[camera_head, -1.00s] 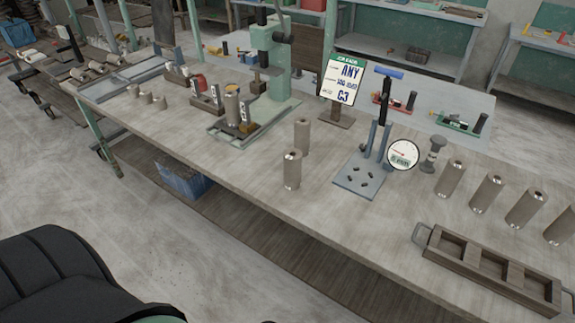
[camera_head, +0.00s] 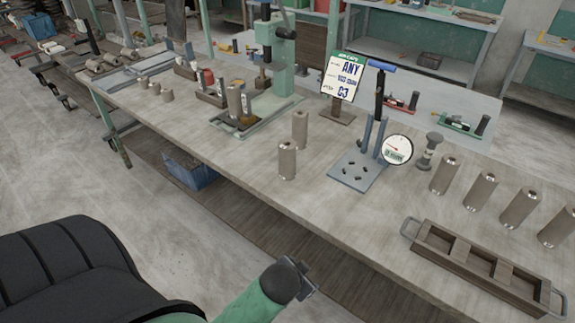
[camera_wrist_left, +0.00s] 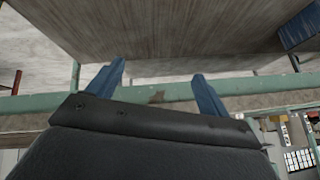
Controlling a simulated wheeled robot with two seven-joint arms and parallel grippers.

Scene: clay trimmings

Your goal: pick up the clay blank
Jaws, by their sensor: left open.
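Several plain grey-brown cylinders that look like clay blanks stand upright on the workbench (camera_head: 235,165). Two are near the middle: a nearer blank (camera_head: 287,160) and one behind it (camera_head: 299,128). More stand at the right, including one blank (camera_head: 444,175) beside the gauge stand. My left arm shows at the bottom centre in the head view, with its wrist below the bench's front edge, apart from all blanks. In the left wrist view my left gripper (camera_wrist_left: 160,90) has its two blue fingers spread, with nothing between them. My right gripper is out of view.
A wooden tray (camera_head: 428,254) with compartments lies at the front right. A green press (camera_head: 275,60) stands at the back left. The front middle of the bench is clear.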

